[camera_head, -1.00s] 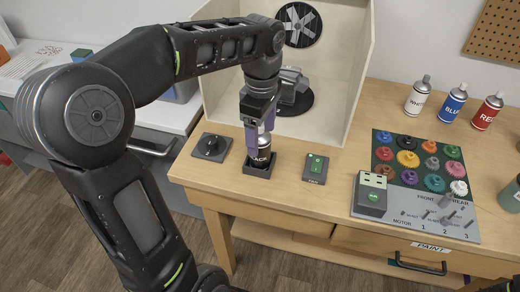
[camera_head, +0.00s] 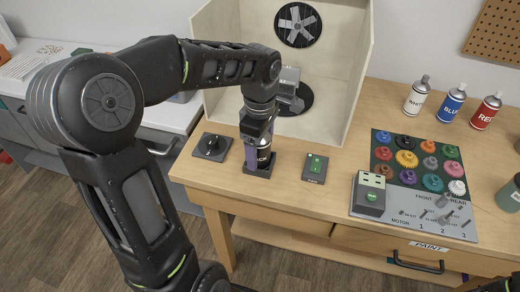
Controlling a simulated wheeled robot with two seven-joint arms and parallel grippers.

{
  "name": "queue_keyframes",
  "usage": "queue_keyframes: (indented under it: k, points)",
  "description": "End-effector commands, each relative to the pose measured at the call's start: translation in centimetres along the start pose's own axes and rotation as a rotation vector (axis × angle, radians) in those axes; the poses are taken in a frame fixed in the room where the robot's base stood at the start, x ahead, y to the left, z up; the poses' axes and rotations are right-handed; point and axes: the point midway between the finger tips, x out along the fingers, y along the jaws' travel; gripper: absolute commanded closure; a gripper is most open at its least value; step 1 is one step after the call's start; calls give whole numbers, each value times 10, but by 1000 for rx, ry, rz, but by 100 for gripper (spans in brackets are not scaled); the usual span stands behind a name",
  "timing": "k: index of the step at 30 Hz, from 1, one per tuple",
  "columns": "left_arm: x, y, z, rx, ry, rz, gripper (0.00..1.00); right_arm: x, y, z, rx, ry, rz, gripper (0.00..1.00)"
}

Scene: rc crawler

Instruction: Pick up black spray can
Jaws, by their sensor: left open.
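The black spray can (camera_head: 264,157) stands upright in a small dark square holder (camera_head: 260,167) near the front edge of the wooden table. Its label shows partly, and its top is hidden by my gripper. My left gripper (camera_head: 257,155) comes down over the can from above, its purple-grey fingers beside the can. It is open, with the can at or between its fingers; contact cannot be told. My right gripper is not in view; only a dark piece of an arm shows at the bottom right corner.
A dial box (camera_head: 212,146) stands left of the holder and a green-button switch (camera_head: 314,168) right of it. A spray booth (camera_head: 345,60) with a fan and turntable is behind. White (camera_head: 416,97), blue (camera_head: 452,105) and red (camera_head: 486,112) cans stand at the right, behind a gear board (camera_head: 438,215).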

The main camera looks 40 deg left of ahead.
Motion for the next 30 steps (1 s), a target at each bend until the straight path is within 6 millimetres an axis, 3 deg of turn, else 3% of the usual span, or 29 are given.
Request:
queue_keyframes:
  k: [5,30]
  points:
    - [0,0,0,0,0,0,32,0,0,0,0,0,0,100]
    - [0,0,0,0,0,0,100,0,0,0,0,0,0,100]
